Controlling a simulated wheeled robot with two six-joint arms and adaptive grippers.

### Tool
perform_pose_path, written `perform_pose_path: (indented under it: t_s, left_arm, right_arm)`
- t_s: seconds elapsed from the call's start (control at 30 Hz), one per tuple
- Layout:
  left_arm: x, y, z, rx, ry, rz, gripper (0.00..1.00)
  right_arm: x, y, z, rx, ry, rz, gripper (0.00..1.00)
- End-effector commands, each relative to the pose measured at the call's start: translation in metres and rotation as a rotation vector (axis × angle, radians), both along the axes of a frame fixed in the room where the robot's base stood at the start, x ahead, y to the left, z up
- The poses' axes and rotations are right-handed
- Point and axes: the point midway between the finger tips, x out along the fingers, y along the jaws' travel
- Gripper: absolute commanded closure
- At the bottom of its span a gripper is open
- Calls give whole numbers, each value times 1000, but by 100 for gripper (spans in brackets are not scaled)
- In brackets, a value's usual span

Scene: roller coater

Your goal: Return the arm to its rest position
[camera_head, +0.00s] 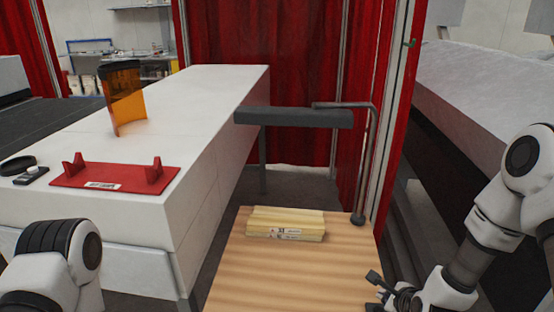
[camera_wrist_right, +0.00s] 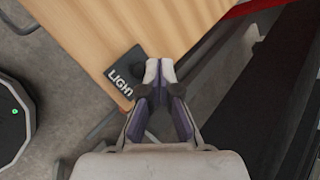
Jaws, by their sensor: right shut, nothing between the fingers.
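My right arm comes in from the right in the head view. Its gripper (camera_head: 386,290) is low, by the right front edge of the wooden table (camera_head: 330,265). In the right wrist view the two fingers of this gripper (camera_wrist_right: 159,72) are together at the tips, with nothing between them. They are over the table's corner, beside a black box marked "LIGHT" (camera_wrist_right: 122,76). I cannot tell whether they touch it. Part of my left arm shows at the lower left of the head view, but its gripper is out of the picture.
Yellowish stacked pieces with a label (camera_head: 286,223) lie on the wooden table. The white counter (camera_head: 190,110) at left holds a red stand (camera_head: 115,176) and an amber shield (camera_head: 126,100).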

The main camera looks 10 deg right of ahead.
Motion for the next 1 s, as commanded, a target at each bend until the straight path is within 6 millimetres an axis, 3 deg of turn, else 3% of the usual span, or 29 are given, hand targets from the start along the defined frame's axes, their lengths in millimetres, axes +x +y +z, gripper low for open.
perform_pose_path:
  t_s: [0.17,0.3,0.4,0.53,0.6,1.0]
  left_arm:
    - [0,0,-17,0,0,0,13]
    - [0,0,-29,0,0,0,13]
    - [0,0,-37,0,0,0,13]
    - [0,0,-43,0,0,0,13]
    - [0,0,-43,0,0,0,13]
    - [0,0,-43,0,0,0,13]
  right_arm:
    - [-61,29,-74,-324,199,458,100]
    - [-136,54,-135,-602,367,1039,100]
    - [-193,67,-167,-737,436,1484,100]
    - [-247,76,-187,-815,445,1922,100]
    - [-257,77,-190,-824,439,2006,100]
    - [-257,77,-190,-824,439,2006,100]
